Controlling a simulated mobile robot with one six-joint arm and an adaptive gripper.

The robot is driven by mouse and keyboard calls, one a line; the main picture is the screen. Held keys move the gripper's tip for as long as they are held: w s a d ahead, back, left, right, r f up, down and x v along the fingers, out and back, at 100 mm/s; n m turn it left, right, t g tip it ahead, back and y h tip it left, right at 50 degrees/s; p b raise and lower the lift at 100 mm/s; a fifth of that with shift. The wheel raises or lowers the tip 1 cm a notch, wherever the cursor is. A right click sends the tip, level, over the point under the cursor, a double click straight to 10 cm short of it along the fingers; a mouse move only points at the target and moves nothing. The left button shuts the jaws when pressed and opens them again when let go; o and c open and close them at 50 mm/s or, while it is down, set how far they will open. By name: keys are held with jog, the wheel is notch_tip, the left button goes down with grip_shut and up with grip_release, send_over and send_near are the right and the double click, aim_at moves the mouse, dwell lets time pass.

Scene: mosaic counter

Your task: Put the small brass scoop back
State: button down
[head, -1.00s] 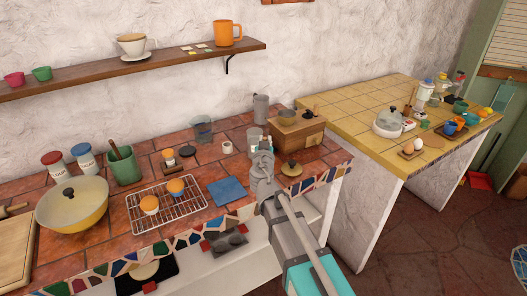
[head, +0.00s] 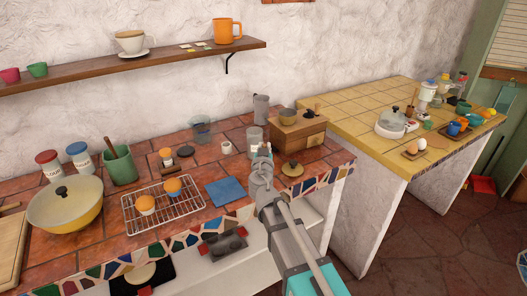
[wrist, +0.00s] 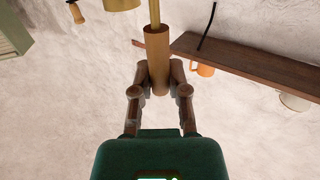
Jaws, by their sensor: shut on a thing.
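My gripper (wrist: 160,78) is shut on the wooden handle of the small brass scoop (wrist: 157,45) in the wrist view. A thin brass shaft runs from the handle past the top edge, so the scoop's far end is not clearly shown. In the head view my gripper (head: 264,155) is above the front of the tiled counter, before the wooden grinder box (head: 298,138). The scoop is too small and covered there to make out well.
A clear jar (head: 253,137) stands just behind my gripper. A brass lid with a dark knob (head: 292,169) lies to its right. A blue cloth (head: 226,192) and wire rack (head: 165,214) are to the left. A wooden shelf (head: 160,61) runs along the wall.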

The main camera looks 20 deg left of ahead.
jog(key=shift+f, duration=0.15)
jog(key=c, duration=0.6)
grip_release()
jog(key=shift+c, duration=0.2)
jog(key=shift+r, duration=0.2)
jog(key=v, duration=1.2)
dwell(0.3)
